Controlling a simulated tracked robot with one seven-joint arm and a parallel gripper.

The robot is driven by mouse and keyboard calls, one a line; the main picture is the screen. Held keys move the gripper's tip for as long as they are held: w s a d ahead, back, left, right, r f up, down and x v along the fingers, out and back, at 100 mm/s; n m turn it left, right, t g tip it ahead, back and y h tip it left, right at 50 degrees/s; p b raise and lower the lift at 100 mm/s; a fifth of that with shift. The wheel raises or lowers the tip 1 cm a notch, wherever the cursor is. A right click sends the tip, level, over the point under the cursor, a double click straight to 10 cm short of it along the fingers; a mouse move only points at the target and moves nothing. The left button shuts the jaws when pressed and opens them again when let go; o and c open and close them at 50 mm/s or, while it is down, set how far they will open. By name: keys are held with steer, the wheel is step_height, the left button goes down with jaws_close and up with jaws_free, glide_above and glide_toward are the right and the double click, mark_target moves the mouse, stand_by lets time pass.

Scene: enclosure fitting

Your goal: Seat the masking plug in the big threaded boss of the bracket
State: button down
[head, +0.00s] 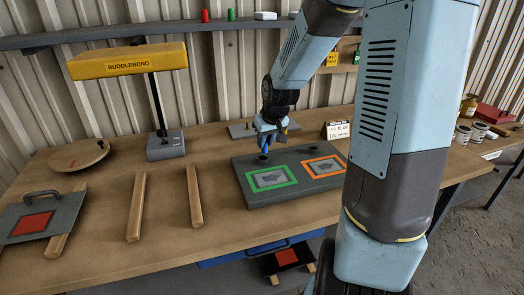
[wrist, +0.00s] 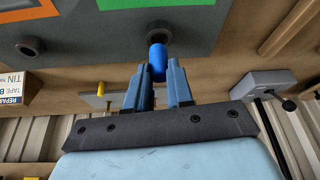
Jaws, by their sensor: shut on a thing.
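My gripper (head: 267,143) is shut on a blue rounded masking plug (wrist: 157,57), which sticks out past the fingertips in the wrist view. A thick grey block (head: 250,190) on the bench carries a green frame, an orange frame and two round dark bosses. The plug is held near the boss by the green frame (head: 262,159), which also shows just beyond the plug in the wrist view (wrist: 157,29). Plug and boss look apart, but the exact gap is unclear. The other boss (head: 315,147) is by the orange frame. I cannot tell which boss is bigger.
A grey plate (head: 240,130) with a yellow piece lies behind the block. A yellow-headed stand (head: 128,60), two wooden bars (head: 137,207), a round wooden board (head: 79,156) and a handled panel (head: 40,212) are at left. A small label box (head: 337,130) stands behind the block.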

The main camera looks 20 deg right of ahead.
mark_target(263, 150)
steer(key=shift+w+a+f, duration=0.2)
steer(key=shift+w+f, duration=0.45)
steer(key=shift+f, duration=1.7)
steer(key=c, duration=1)
jaws_free()
steer(key=a+v, duration=0.1)
steer(key=v, duration=1.1)
steer(key=s+r, duration=0.4)
steer(key=s, duration=0.3)
steer(key=s+r+m, duration=0.1)
steer(key=s+r, duration=0.3)
steer(key=s, duration=0.4)
steer(key=s+r+t, duration=0.1)
steer(key=s+r, duration=0.3)
steer(key=s, duration=0.4)
steer(key=shift+m+h, duration=0.3)
steer(key=shift+m, duration=0.1)
